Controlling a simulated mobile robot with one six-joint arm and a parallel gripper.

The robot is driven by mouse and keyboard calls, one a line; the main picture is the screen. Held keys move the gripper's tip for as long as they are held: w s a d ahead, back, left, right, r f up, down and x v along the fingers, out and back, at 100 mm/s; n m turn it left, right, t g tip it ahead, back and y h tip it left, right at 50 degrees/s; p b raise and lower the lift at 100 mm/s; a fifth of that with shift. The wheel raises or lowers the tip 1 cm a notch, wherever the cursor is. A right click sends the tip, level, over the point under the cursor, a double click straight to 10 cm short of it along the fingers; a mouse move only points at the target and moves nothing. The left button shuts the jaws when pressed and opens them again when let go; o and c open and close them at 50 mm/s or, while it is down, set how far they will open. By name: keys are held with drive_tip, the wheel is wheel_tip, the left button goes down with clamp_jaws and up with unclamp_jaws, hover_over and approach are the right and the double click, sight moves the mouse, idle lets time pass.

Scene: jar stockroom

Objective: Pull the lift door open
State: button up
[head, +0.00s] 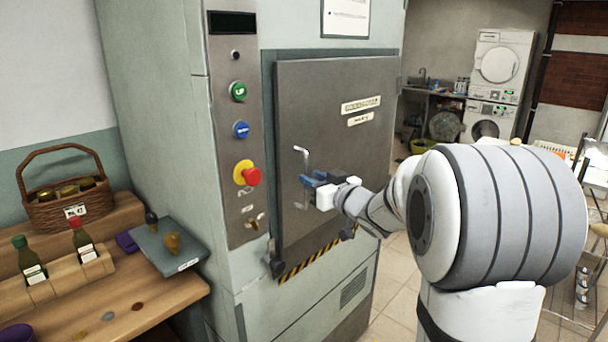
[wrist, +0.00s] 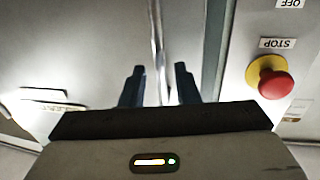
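The lift door (head: 345,95) is a grey metal panel that looks shut in the front of a pale green lift housing. Its handle (head: 304,165) is a thin vertical metal bar near the door's left edge. My gripper (head: 308,182) is at the handle, reaching in from the right. In the wrist view, my gripper's two dark fingers (wrist: 159,82) stand apart, with the handle bar (wrist: 157,40) running between them. A gap shows on both sides of the bar.
Left of the door, a control panel (head: 236,130) carries a green button, a blue button and a red stop button (head: 252,176). A wooden bench (head: 130,305) with bottles and a basket (head: 66,200) stands at left. Tiled floor (head: 395,290) shows beyond my arm.

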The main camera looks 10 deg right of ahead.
drive_tip(key=shift+x, duration=1.75)
clamp_jaws()
